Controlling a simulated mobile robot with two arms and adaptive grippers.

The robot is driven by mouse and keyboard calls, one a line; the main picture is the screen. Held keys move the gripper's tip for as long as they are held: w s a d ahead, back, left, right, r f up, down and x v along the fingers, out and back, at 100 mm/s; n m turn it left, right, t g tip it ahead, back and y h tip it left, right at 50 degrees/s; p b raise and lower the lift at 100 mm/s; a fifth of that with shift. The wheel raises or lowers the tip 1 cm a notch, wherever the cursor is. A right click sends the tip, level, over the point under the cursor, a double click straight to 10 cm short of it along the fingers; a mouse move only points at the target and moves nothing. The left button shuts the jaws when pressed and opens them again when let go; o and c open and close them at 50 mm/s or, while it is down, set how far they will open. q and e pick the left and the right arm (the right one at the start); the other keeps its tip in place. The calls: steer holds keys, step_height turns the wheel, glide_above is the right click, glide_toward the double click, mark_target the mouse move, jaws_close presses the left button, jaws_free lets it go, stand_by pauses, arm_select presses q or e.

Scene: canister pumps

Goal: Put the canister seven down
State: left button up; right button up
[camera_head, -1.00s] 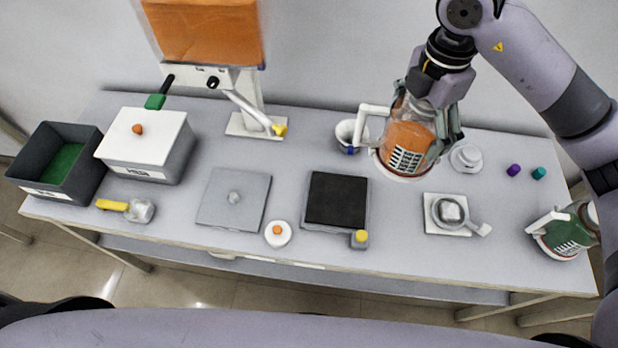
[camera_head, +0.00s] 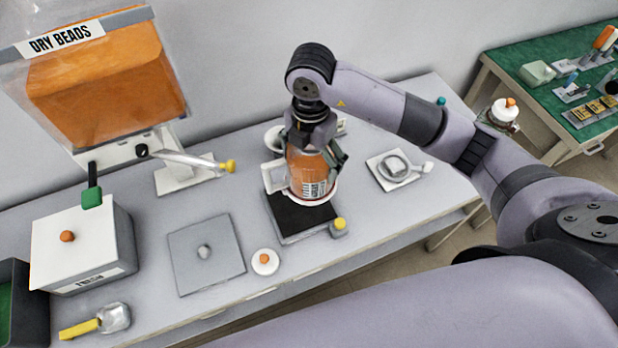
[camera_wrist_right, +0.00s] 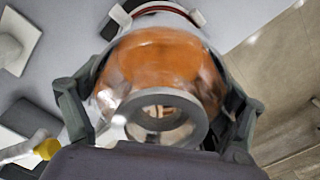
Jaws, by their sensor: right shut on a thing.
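A clear canister (camera_head: 308,180) with orange contents, a white handle and a striped label hangs upright in my right gripper (camera_head: 313,152). The label is too small to read, so I cannot tell whether it says seven. The gripper's fingers are shut around the canister's upper body. The canister is over the back part of a black square pad (camera_head: 300,216) with a yellow knob; I cannot tell whether its base touches it. In the right wrist view the orange canister (camera_wrist_right: 165,65) fills the space between the fingers. My left gripper is not in view.
Left of the pad are a small white disc with an orange knob (camera_head: 265,262) and a grey plate (camera_head: 192,272). A bead dispenser (camera_head: 105,80) stands at the back left. A white square stand (camera_head: 377,163) sits right. A green bench (camera_head: 545,95) is at far right.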

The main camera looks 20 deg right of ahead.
step_height(320, 180, down, 4)
steer(key=shift+p, duration=0.3)
step_height(320, 180, down, 4)
steer(key=shift+r+p, duration=0.1)
steer(key=shift+p, duration=0.35)
steer(key=shift+f, duration=0.5)
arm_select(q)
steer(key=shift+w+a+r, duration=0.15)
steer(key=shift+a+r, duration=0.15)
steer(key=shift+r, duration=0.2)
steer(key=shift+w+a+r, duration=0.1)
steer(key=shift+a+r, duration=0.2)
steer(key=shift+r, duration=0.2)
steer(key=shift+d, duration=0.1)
arm_select(e)
steer(key=shift+f, duration=0.1)
steer(key=o, duration=1.4)
steer(key=shift+c, duration=0.2)
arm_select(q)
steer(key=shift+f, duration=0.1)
